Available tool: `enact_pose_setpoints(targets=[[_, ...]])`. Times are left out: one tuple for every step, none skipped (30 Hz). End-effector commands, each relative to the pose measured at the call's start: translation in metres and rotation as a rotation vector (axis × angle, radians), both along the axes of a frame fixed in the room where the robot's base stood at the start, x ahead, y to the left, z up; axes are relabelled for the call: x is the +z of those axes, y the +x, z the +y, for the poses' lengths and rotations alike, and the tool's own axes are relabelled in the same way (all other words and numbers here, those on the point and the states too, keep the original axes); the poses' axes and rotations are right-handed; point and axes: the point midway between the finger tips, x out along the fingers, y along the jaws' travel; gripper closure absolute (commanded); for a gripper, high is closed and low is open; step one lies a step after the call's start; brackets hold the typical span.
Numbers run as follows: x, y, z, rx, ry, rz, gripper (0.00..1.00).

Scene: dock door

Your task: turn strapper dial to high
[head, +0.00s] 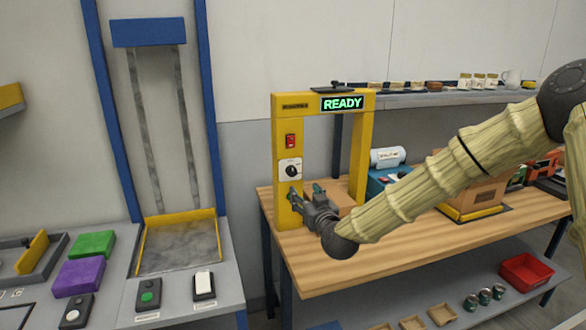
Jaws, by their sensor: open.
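The yellow strapper (282,145) is an arch on the wooden workbench (400,238), with a green READY display (342,103) on top. Its dial (291,171) is a dark knob on a white plate on the left post, below a red switch (290,141). The dial's setting is too small to read. My gripper (304,192) is open just below and right of the dial, close to the post. I cannot tell whether it touches the post.
A cardboard box (478,193) sits on the bench to the right, behind my arm. A blue label printer (388,172) stands beyond the arch. A shelf (430,98) with mugs runs behind. A grey counter (185,312) with buttons lies at left. A red bin (526,270) is below.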

Motion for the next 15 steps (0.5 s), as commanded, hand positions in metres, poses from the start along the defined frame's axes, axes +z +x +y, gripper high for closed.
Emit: enact_pose_setpoints(targets=[[0.009, 0.003, 0.0, -0.002, 0.002, -0.015, 0.47], [0.013, 0.004, 0.001, -0.003, 0.002, -0.022, 0.47], [0.016, 0.006, 0.001, -0.003, 0.002, -0.027, 0.47], [0.017, 0.008, 0.002, -0.002, 0.002, -0.029, 0.47], [0.017, 0.009, 0.004, -0.002, 0.002, -0.03, 0.47], [0.017, 0.012, 0.006, 0.0, 0.002, -0.029, 0.47], [0.017, 0.015, 0.008, 0.001, 0.002, -0.029, 0.47], [0.017, 0.019, 0.009, 0.001, 0.002, -0.029, 0.47], [0.018, 0.024, 0.012, 0.002, 0.002, -0.03, 0.47], [0.018, 0.028, 0.014, 0.003, 0.002, -0.029, 0.47], [0.018, 0.032, 0.016, 0.004, 0.003, -0.028, 0.47], [0.017, 0.038, 0.019, 0.005, 0.003, -0.028, 0.47], [0.018, 0.043, 0.021, 0.005, 0.002, -0.029, 0.47], [0.018, 0.048, 0.022, 0.005, 0.002, -0.029, 0.47], [0.017, 0.054, 0.024, 0.004, 0.002, -0.028, 0.47]])
